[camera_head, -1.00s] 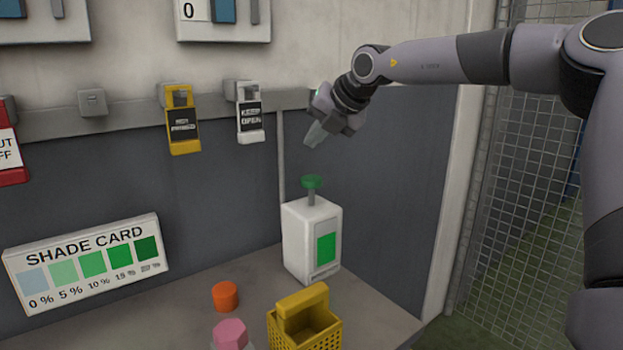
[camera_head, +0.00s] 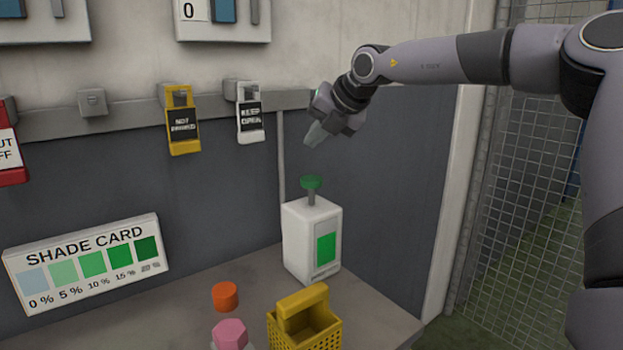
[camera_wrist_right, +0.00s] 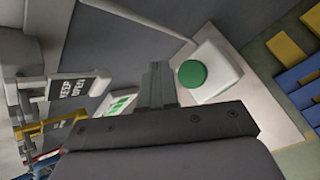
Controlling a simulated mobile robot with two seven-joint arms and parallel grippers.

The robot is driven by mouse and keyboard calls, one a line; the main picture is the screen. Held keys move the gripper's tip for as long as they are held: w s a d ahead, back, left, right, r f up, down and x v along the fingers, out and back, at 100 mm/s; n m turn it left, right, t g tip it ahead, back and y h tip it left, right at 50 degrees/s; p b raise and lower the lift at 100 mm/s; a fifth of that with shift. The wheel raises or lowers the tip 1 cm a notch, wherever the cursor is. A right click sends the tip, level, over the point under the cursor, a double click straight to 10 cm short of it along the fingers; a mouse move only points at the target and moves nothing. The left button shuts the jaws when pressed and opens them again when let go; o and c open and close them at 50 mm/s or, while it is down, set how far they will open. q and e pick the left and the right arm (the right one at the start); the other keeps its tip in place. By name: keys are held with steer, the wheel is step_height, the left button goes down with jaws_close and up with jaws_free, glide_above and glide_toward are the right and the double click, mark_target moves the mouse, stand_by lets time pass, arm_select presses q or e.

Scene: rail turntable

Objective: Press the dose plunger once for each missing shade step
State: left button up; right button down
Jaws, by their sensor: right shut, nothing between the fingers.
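The dose plunger (camera_head: 311,183) is a green cap on a grey stem, standing up from a white dispenser (camera_head: 298,240) with a green panel on its front. In the right wrist view the green cap (camera_wrist_right: 192,74) shows beyond and to the right of the fingers. My right gripper (camera_head: 314,138) is shut and empty, above the plunger and apart from it. The shade card (camera_head: 85,241) stands at the left with swatches from pale blue to dark green, labelled from 0 % upward. My left gripper is not in view.
A yellow basket (camera_head: 305,330), an orange cylinder (camera_head: 225,296) and a pink hexagonal piece (camera_head: 230,334) are on the grey bench (camera_head: 375,318), in front of the dispenser. Yellow (camera_head: 183,140) and white (camera_head: 250,137) tags hang on the wall rail. A mesh fence (camera_head: 520,170) stands at the right.

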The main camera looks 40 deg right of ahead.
stand_by(0.5)
steer(key=shift+s+d+r, duration=0.15)
steer(key=shift+d, duration=0.15)
steer(key=s+d+f+n+p, duration=0.25)
steer(key=s+d+n, duration=0.25)
steer(key=s+d, duration=0.8)
steer(key=w+a+r+n+p, duration=0.1)
steer(key=w+a+r+n, duration=0.2)
steer(key=w+a+n, duration=0.3)
steer(key=w+a+r+n+y, duration=0.1)
steer(key=w+a+r+n, duration=0.2)
steer(key=w+a+n, duration=0.4)
steer(key=shift+w+a+n+p, duration=0.15)
steer(key=shift+a+n+p, duration=0.25)
steer(key=shift+n, duration=0.2)
